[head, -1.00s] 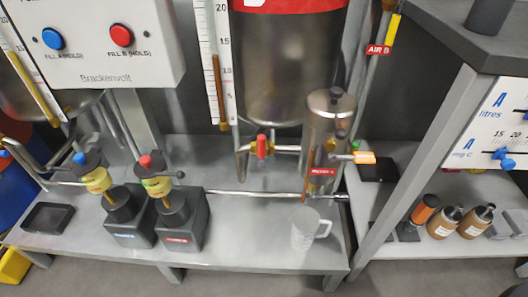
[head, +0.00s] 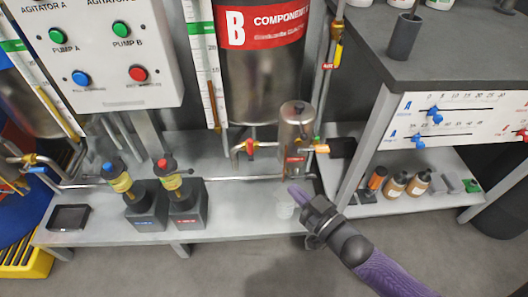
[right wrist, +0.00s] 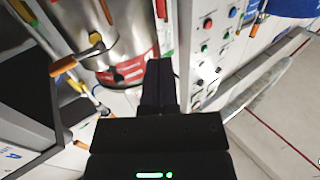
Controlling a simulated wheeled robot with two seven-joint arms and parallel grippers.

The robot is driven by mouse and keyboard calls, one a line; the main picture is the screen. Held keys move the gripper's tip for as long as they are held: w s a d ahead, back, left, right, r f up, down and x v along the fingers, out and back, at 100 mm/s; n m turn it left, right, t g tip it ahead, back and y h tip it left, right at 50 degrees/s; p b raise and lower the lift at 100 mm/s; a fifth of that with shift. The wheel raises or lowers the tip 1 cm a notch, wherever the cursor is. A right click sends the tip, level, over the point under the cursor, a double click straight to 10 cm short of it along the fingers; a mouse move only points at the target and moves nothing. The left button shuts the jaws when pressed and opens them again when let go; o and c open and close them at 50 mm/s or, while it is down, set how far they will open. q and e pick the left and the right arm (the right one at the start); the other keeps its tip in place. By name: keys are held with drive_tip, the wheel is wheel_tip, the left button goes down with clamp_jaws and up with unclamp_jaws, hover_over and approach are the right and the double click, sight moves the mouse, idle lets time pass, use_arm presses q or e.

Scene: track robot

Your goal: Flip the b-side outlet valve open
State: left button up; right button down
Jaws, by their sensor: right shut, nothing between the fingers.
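Tank B (head: 262,75) carries a red label and stands behind the bench. A valve with a red handle (head: 249,148) sits on the pipe below it; the handle looks upright, across the pipe. To its right, a metal canister (head: 297,128) has an orange lever (head: 321,148) pointing right. I cannot tell for certain which handle is the b-side outlet valve. My right gripper (head: 293,190) is shut and empty, in front of and below the canister. In the right wrist view, the closed fingers (right wrist: 159,70) point towards a metal vessel with a red label (right wrist: 130,68). My left gripper is not in view.
Two dark pump units (head: 146,208) stand further left. The right-hand shelf holds several small bottles (head: 395,184). A grey upright post (head: 366,145) stands right of the canister.

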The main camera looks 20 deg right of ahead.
drive_tip(key=shift+f, duration=0.1)
drive_tip(key=b, duration=0.7)
approach(251, 149)
drive_tip(key=x, duration=0.6)
drive_tip(key=shift+w+d+f, duration=0.1)
drive_tip(key=shift+w+f, duration=0.1)
drive_tip(key=shift+f, duration=0.1)
drive_tip(key=shift+w+a+r, duration=0.2)
drive_tip(key=shift+w, duration=0.3)
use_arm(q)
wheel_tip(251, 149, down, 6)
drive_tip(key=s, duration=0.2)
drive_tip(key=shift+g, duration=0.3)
use_arm(e)
drive_tip(key=shift+r, duration=0.1)
drive_tip(key=shift+p, duration=0.4)
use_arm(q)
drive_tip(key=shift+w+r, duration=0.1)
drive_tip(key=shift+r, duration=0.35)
use_arm(e)
drive_tip(key=shift+a+n, duration=0.15)
drive_tip(key=shift+n, duration=0.15)
